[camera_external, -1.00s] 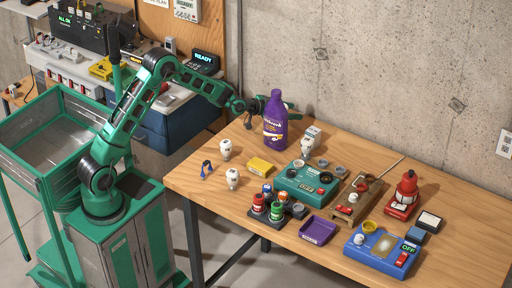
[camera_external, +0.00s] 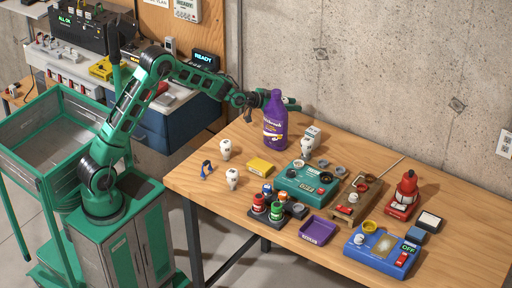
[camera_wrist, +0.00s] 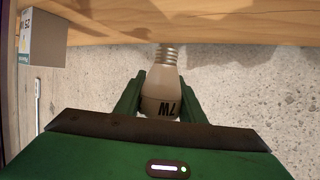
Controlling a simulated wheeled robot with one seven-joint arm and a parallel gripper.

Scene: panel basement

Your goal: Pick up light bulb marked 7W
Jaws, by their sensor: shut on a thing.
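In the wrist view my gripper (camera_wrist: 159,82) is shut on a white light bulb (camera_wrist: 160,92). Its marking 7W reads upside down, and its metal screw base points toward the top of the picture. In the external view my gripper (camera_external: 281,101) is at the back of the table, partly hidden behind the purple bottle (camera_external: 275,122). The held bulb cannot be made out clearly there. Other white bulbs stand on the table: one at the left (camera_external: 225,149), one nearer the front (camera_external: 232,179) and one right of the bottle (camera_external: 306,147).
A concrete wall (camera_external: 390,70) stands close behind. A grey box (camera_wrist: 43,40) shows in the wrist view.

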